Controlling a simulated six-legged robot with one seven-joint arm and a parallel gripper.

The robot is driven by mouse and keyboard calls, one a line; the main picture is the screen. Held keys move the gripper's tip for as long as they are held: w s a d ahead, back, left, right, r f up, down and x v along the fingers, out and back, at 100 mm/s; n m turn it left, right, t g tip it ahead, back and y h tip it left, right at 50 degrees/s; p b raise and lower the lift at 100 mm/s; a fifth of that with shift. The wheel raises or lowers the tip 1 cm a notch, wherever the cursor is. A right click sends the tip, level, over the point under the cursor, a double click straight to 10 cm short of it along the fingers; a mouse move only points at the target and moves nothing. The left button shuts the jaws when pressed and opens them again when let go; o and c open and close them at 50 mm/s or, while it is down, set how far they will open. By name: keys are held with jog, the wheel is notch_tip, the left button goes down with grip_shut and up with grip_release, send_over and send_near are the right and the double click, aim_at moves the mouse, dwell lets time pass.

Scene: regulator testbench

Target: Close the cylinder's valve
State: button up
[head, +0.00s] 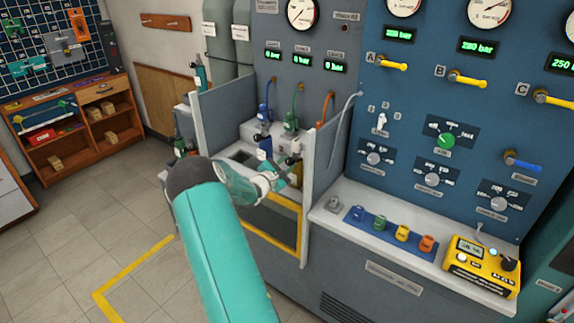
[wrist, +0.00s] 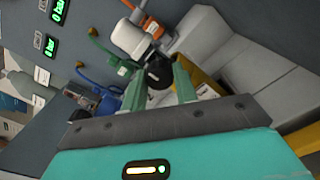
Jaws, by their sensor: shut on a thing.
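In the wrist view, a black round valve knob (wrist: 159,73) sits between the two green fingertips of my gripper (wrist: 160,82). The fingers touch it from both sides, so my gripper is shut on it. A white valve body or regulator (wrist: 128,37) with an orange fitting (wrist: 152,28) is just beyond the knob. In the head view, my gripper (head: 278,179) reaches into the bench bay, next to a small cylinder with a pale top (head: 295,146). My wrist and the fingers hide much of that cylinder. The knob's turn position cannot be told.
Grey side walls (head: 322,150) bound the bay. Blue, green and orange hoses (head: 326,105) hang at its back. A yellow device (head: 481,267) sits on the right counter.

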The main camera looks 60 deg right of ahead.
jog(key=o, duration=1)
jog(key=a, duration=0.4)
jog(key=w+a, duration=0.1)
jog(key=a, duration=0.4)
jog(key=w+a, duration=0.1)
jog(key=a, duration=0.3)
jog(key=shift+w+a, duration=0.1)
jog(key=shift+a, duration=0.25)
